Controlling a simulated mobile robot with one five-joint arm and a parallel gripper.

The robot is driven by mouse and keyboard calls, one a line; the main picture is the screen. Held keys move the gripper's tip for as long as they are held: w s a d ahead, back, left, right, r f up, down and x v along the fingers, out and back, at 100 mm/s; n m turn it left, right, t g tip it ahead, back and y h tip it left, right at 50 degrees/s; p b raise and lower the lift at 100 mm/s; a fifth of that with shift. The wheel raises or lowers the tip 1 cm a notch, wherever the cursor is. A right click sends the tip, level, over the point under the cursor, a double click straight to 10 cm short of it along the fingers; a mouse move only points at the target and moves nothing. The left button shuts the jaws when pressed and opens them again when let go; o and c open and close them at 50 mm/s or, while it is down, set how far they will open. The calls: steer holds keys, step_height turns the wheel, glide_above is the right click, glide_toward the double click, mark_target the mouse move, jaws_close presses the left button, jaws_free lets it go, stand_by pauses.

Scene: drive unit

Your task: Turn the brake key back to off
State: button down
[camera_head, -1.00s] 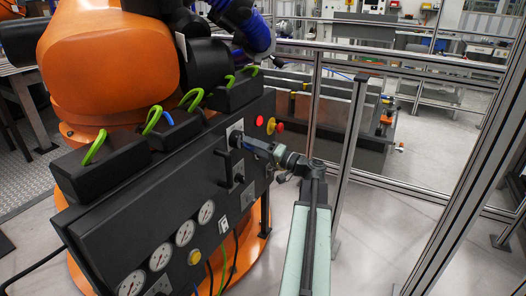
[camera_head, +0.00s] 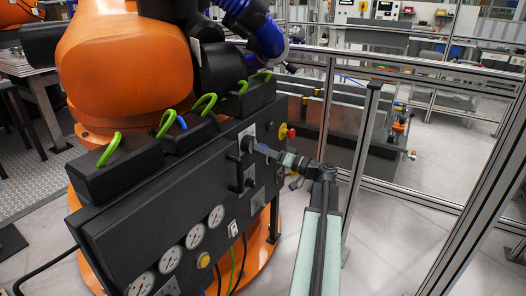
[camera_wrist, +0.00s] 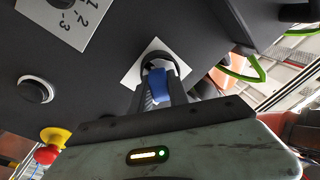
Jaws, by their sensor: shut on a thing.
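The brake key (camera_wrist: 157,84) appears in the wrist view as a blue piece at a round black lock on a white square plate (camera_wrist: 137,73). My gripper (camera_wrist: 160,92) is shut on it, with the dark fingers on both sides. The fingers hide part of the key, and I cannot read its turn angle or any off mark. In the head view my gripper (camera_head: 254,148) reaches the dark control panel (camera_head: 140,232) from the right. The key itself is hidden there.
A red and yellow emergency button (camera_wrist: 50,146) and a round push button (camera_wrist: 35,90) sit near the lock. A dial plate numbered 1 to 3 (camera_wrist: 88,20) is farther up. Several gauges (camera_head: 195,237) line the panel's lower edge. A metal rail post (camera_head: 360,160) stands behind my arm.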

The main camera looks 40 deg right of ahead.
steer(key=n, duration=0.4)
steer(key=shift+w+d+r+y+p, duration=0.1)
steer(key=shift+d+r+y+p, duration=0.1)
steer(key=shift+y+p, duration=0.15)
steer(key=shift+a+f+n, duration=0.1)
steer(key=shift+n, duration=0.6)
steer(key=shift+g, duration=0.3)
steer(key=shift+n+p, duration=0.3)
steer(key=shift+n, duration=1.3)
steer(key=c, duration=1.2)
jaws_free()
steer(key=shift+o, duration=0.2)
